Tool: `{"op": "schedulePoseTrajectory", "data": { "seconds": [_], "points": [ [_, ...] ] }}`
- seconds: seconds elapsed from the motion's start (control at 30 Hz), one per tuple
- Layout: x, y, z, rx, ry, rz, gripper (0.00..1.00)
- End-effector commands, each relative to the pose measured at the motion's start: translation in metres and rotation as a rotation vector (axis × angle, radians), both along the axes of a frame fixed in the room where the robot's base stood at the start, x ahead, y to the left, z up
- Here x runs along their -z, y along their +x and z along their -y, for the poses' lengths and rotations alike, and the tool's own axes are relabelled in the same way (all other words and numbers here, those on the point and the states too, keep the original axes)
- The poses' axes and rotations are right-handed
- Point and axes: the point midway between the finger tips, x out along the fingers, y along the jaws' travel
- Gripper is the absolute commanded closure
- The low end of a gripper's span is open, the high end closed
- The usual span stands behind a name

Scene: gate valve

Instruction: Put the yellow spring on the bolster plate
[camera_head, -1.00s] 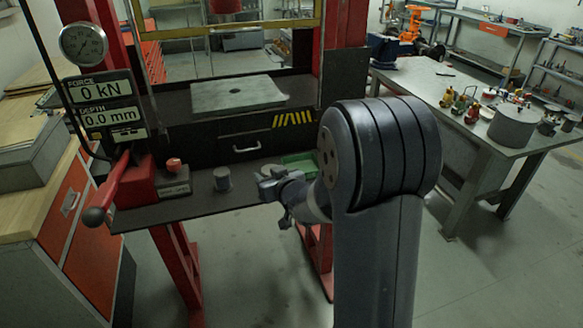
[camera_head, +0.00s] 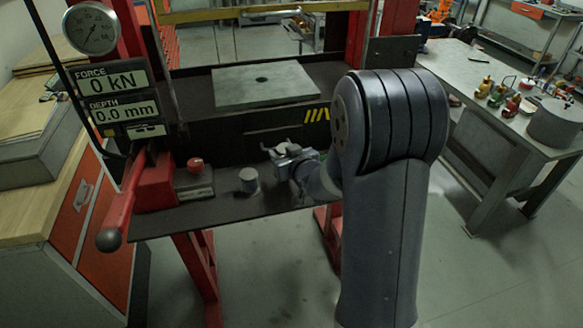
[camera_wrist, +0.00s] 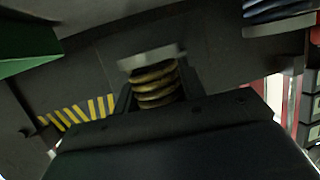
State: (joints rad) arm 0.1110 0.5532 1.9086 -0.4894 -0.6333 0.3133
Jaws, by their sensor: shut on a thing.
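The yellow spring (camera_wrist: 155,88) shows in the wrist view as dull yellow-brown coils. It sits between the dark fingers of my gripper (camera_wrist: 158,92), which is shut on it. A flat grey piece lies across the coils' far end. In the head view my gripper (camera_head: 291,152) is over the front shelf of the press, below and in front of the bolster plate; the spring's coils cannot be made out there. The bolster plate (camera_head: 290,88) is a flat grey slab with a dark central hole, lying bare on the press bed.
A grey cylinder (camera_head: 249,180) and a block with a red button (camera_head: 195,182) stand on the shelf, left of my gripper. A red lever (camera_head: 122,205) is farther left. Red press posts flank the bed. A green object (camera_wrist: 25,42) is close in the wrist view.

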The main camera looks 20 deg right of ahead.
Motion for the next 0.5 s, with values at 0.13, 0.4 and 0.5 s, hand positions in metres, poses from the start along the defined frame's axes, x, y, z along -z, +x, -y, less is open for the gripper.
{"op": "schedulePoseTrajectory", "data": {
  "seconds": [0.13, 0.4, 0.5],
  "points": [
    [0.01, 0.001, 0.0, -0.001, 0.001, 0.003, 0.94],
    [0.041, 0.0, 0.0, 0.0, 0.001, -0.001, 0.94],
    [0.049, 0.0, 0.0, 0.0, -0.001, 0.001, 0.94]
  ]
}}
